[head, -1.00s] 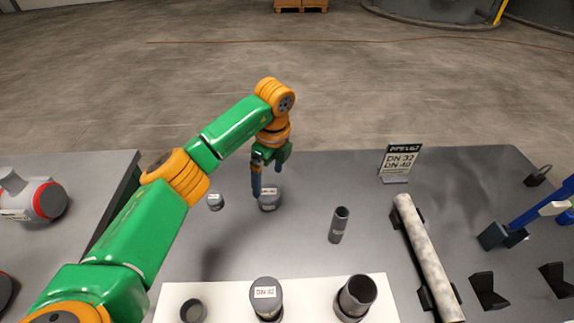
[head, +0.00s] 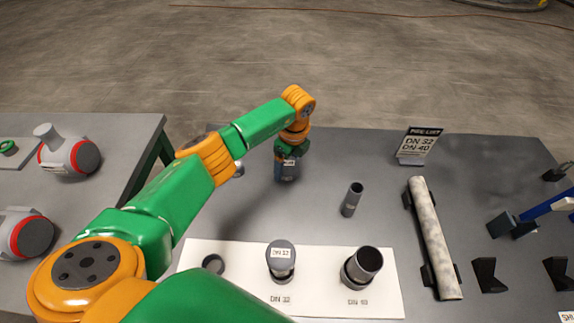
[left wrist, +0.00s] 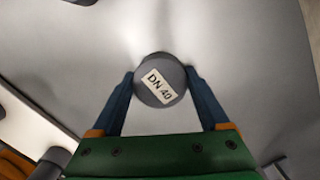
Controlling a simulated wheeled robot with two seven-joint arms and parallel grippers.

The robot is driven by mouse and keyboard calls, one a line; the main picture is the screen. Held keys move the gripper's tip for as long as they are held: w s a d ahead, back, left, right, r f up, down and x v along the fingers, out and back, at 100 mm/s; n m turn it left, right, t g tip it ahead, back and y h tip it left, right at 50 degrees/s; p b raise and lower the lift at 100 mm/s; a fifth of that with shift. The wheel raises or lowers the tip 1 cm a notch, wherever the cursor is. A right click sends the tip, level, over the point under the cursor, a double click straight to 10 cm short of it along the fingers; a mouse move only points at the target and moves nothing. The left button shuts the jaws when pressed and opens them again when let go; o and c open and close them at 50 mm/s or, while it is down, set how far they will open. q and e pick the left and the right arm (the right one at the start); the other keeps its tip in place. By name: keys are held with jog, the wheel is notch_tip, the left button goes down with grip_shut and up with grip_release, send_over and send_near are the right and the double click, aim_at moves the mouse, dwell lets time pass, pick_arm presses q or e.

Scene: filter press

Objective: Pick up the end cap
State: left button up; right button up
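The grey end cap (head: 289,178) with a white label stands on the dark table. In the left wrist view its label reads DN 40 (left wrist: 160,84). My left gripper (head: 287,170) points down around the cap. In the left wrist view its two blue fingers (left wrist: 160,76) lie against opposite sides of the cap, with no clear gap. The cap's underside is hidden, so I cannot tell whether it is off the table. A smaller cap (head: 239,170) is partly hidden behind my left arm. My right gripper is out of view.
A white board (head: 325,292) at the front carries a labelled grey fitting (head: 281,258) and an open socket (head: 362,267). A short pipe piece (head: 352,199) stands mid-table. A long pipe (head: 434,235) rests on supports to the right. A sign (head: 418,145) stands behind.

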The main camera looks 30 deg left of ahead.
pick_arm(q)
jog(key=shift+c, duration=1.2)
jog(key=shift+w, duration=0.15)
